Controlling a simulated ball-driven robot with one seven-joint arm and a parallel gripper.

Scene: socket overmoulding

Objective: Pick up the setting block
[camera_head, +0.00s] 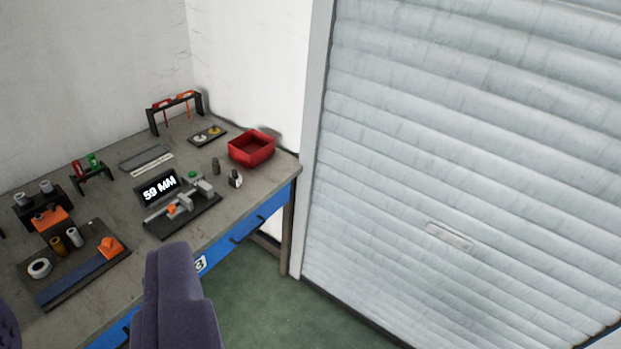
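I cannot tell for sure which piece is the setting block. A small dark and pale block (235,179) stands on the grey bench top near its front edge, below the red bin. A small dark grey upright piece (216,166) stands just left of it. Both are small in view and stand apart from the measuring fixture (182,208), which has an orange part, a green knob and a display reading 59 MM. My gripper's fingertips do not show.
The bench (245,203) has blue drawers and an open red bin (251,148) at its right end. A black rack (174,111), a small tray (207,136) and an orange-and-blue fixture board (72,271) also stand there. Green floor (262,305) lies clear before the shutter (460,140).

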